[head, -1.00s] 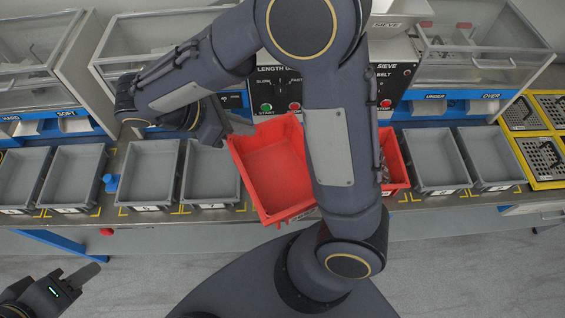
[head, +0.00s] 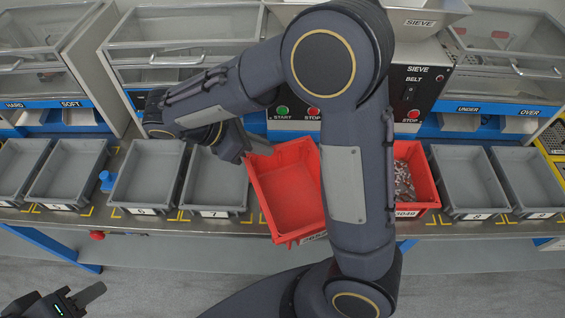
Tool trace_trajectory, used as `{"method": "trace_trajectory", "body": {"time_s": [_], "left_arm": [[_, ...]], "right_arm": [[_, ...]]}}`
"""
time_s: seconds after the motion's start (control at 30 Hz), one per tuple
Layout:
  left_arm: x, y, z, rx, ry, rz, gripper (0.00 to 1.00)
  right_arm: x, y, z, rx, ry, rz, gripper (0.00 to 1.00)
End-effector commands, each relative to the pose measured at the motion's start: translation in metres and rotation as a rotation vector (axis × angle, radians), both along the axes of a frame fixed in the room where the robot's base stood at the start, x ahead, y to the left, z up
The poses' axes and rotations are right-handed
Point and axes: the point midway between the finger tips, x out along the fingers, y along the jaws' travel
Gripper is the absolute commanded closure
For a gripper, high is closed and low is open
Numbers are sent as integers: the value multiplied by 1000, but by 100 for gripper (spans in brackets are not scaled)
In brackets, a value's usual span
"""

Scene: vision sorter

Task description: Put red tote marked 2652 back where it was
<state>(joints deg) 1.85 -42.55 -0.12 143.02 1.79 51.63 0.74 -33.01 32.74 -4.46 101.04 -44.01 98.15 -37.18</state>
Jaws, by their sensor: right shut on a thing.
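A red tote (head: 285,195), empty as far as I see, hangs tilted in front of the bench, its lower edge past the bench's front edge. Its label is partly hidden behind my right arm and I cannot read it. My right gripper (head: 243,147) is shut on the tote's upper left rim; its fingertips are partly hidden.
Grey totes marked 6 (head: 147,180) and 7 (head: 215,185) stand left of the red tote, more grey totes (head: 470,182) at right. Yellow corner marks (head: 247,219) show on the bench beside tote 7. Machines with a SIEVE panel (head: 412,90) stand behind. A blue knob (head: 106,181) sits between totes.

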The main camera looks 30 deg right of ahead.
Motion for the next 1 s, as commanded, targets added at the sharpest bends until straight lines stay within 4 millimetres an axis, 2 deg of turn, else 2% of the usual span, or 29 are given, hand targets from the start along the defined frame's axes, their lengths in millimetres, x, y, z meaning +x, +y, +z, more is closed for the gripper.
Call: {"method": "trace_trajectory", "body": {"time_s": [0.03, 0.23, 0.27, 0.3, 0.4, 0.73, 1.0], "left_arm": [[0, 0, -14, 0, 0, 0, 64], [0, 0, -41, 0, 0, 0, 64], [0, 0, -46, 0, 0, 0, 64], [0, 0, -59, 0, 0, 0, 64], [0, 0, -76, 0, 1, 0, 64], [0, 0, -94, 0, 0, 0, 64], [0, 0, -132, 0, 1, 0, 64]], "right_arm": [[10, -8, -13, -1, -1, -8, 100], [50, -39, -36, -1, -2, -6, 100], [56, -43, -39, -1, -2, -6, 100], [60, -46, -53, 0, 0, -4, 100], [72, -55, -69, -1, 0, -3, 100], [87, -67, -86, 0, 0, -1, 100], [91, -70, -121, -1, 0, 0, 100]]}}
